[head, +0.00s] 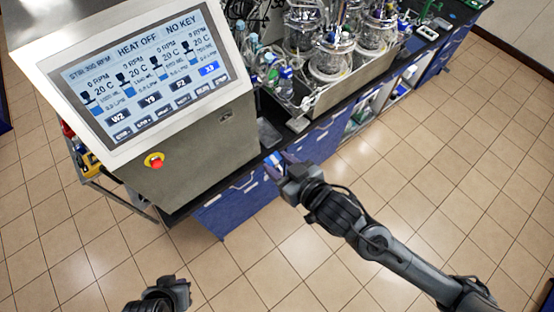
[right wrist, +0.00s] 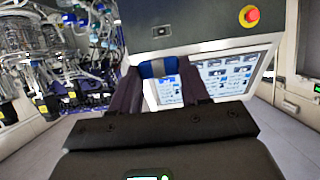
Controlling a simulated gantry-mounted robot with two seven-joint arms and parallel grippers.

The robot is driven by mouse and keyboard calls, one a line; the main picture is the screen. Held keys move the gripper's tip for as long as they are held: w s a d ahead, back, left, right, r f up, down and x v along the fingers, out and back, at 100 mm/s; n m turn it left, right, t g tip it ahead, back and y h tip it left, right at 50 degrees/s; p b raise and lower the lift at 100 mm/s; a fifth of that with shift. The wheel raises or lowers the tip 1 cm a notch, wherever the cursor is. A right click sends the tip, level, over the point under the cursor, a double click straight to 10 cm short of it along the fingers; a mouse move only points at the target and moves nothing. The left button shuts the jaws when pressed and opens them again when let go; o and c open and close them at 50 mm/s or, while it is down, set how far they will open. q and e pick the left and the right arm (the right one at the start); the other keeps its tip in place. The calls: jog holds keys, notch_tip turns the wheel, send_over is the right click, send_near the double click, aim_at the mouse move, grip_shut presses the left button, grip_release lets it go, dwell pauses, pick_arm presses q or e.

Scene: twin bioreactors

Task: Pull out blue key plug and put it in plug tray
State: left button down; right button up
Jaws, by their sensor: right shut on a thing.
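My right gripper (head: 276,166) is in front of the bench edge, to the right of the console's lower corner. In the right wrist view its two dark fingers (right wrist: 159,76) are shut on the blue key plug (right wrist: 158,68), which sits between the fingertips. In the head view only a small blue bit of the plug shows at the fingertips. The plug appears held clear of the console. My left gripper (head: 165,292) is low at the bottom edge, away from the bench; its jaw opening is unclear. I cannot make out the plug tray for certain.
The grey console (head: 200,150) has a tilted screen (head: 140,75) reading "NO KEY" and a red stop button (head: 154,160). Glass vessels (head: 330,55) stand in a metal tray behind it. A small dark flat patch (head: 269,133) lies on the bench beside the console. The tiled floor is clear.

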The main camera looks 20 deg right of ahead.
jog(key=shift+s+d, duration=0.3)
jog(key=shift+s, duration=0.45)
jog(key=shift+s+d, duration=0.3)
jog(key=shift+s, duration=0.4)
